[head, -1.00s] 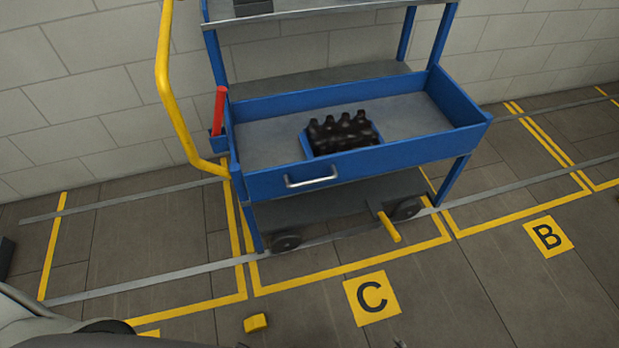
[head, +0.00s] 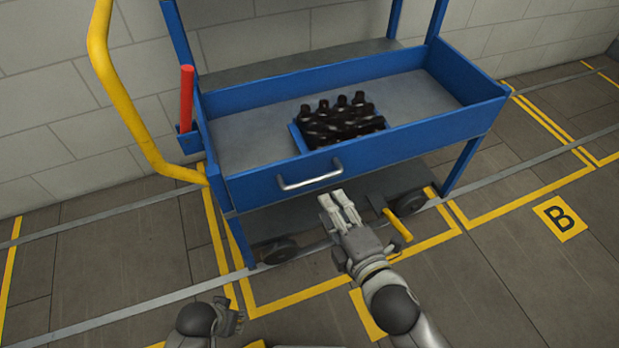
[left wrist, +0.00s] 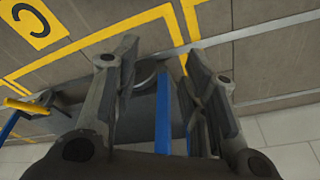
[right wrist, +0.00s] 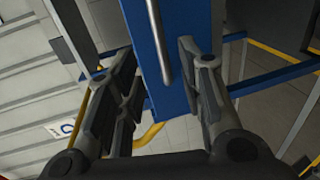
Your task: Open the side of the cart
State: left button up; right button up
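The blue cart (head: 250,187) stands by the wall with a silver handle (head: 310,175) on its front side panel. That side panel stands upright. My right gripper (head: 337,203) is just below and right of the handle, apart from it. In the right wrist view my right gripper (right wrist: 160,95) is open, with the blue panel and handle (right wrist: 158,40) seen beyond and between its fingers. My left gripper (head: 236,312) is low, in front of the cart. In the left wrist view it is open and empty (left wrist: 160,85), with a blue cart leg (left wrist: 163,115) in the background.
Dark bottles (head: 340,120) stand in a blue crate (head: 299,138) on the cart's tray. A yellow push bar (head: 125,100) and a red cylinder (head: 186,95) are at the cart's left end. A yellow pedal (head: 398,225) sticks out low, close to my right gripper.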

aim_at(316, 177)
pick_arm(q)
jog(key=shift+w+r+b, duration=0.2)
jog(key=shift+r+b, duration=0.55)
jog(key=shift+r, duration=2.15)
pick_arm(e)
jog(key=shift+x, duration=5.25)
grip_shut()
